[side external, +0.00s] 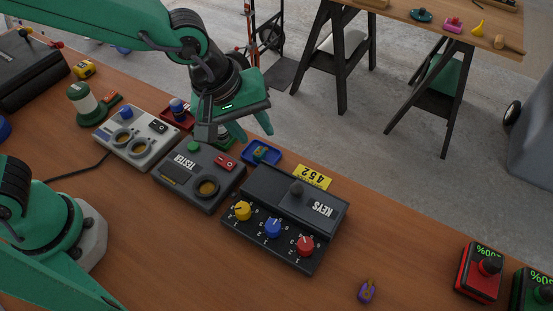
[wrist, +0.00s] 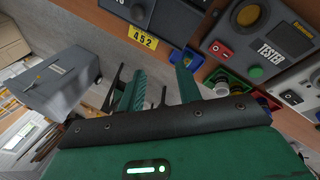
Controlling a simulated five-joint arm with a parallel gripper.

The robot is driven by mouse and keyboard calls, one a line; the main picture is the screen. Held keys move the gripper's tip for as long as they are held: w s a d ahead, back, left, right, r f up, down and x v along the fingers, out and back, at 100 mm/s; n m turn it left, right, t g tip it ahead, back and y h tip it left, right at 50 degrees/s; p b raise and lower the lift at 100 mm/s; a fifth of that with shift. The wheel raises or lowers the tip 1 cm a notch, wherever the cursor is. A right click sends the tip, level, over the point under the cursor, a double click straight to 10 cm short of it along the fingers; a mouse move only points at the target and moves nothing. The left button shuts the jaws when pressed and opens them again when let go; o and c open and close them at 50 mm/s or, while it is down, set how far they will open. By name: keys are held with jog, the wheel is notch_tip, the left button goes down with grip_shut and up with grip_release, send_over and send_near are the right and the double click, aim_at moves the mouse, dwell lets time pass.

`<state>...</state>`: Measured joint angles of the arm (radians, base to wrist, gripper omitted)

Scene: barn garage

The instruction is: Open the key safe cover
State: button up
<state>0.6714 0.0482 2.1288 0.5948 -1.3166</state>
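The dark grey key safe (side external: 270,243) sits on the wooden bench, right of centre in the side view. Its cover (side external: 315,208), marked KEYS with a dark knob (side external: 296,187), looks shut and flat. Yellow (side external: 242,211), blue (side external: 273,228) and red (side external: 305,245) dials line its front. A yellow 452 tag (side external: 313,177) lies behind it and shows in the wrist view (wrist: 143,39). Part of the safe (wrist: 172,18) shows at the wrist view's top. My gripper (side external: 252,130) is open and empty, above and left of the safe, apart from the cover.
A tester box (side external: 210,172) stands left of the safe, with a light grey panel (side external: 150,153) beyond it. A blue tray (side external: 261,151) lies behind. A small purple item (side external: 367,291) and a red button box (side external: 478,272) are at right. The bench right of the safe is mostly clear.

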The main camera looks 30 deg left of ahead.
jog(key=n, duration=0.2)
send_near(294, 186)
jog(key=f, duration=0.1)
jog(key=shift+w+d+f+g, duration=0.1)
jog(key=shift+w+d+g, duration=0.1)
jog(key=shift+w+g, duration=0.15)
jog(key=shift+x, duration=3.9)
jog(key=shift+w, duration=0.1)
grip_shut()
